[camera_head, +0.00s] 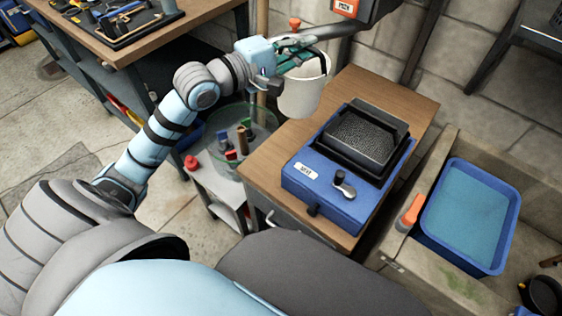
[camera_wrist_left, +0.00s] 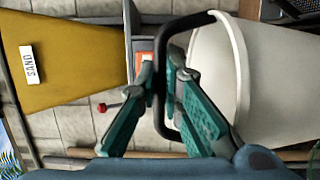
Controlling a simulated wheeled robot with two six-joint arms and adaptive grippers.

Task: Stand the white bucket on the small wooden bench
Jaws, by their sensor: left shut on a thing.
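The white bucket (camera_head: 303,97) hangs upright from my left gripper (camera_head: 300,57), beyond the far left edge of a wood-topped cabinet (camera_head: 408,103). In the left wrist view the left gripper (camera_wrist_left: 168,72) is shut on the bucket's dark handle (camera_wrist_left: 160,115), and the bucket (camera_wrist_left: 285,75) fills the right side. The gripper fingers hide part of the bucket's rim in the head view. I cannot make out a separate small wooden bench; a larger wooden worktop (camera_head: 110,45) stands at upper left. My right gripper is not in view.
A blue machine (camera_head: 330,195) with a black tray takes up much of the cabinet top. A clear green tub (camera_head: 262,130) with tools stands left of it. A blue water basin (camera_head: 440,225) is at right. A yellow sand bin (camera_wrist_left: 70,60) shows in the wrist view.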

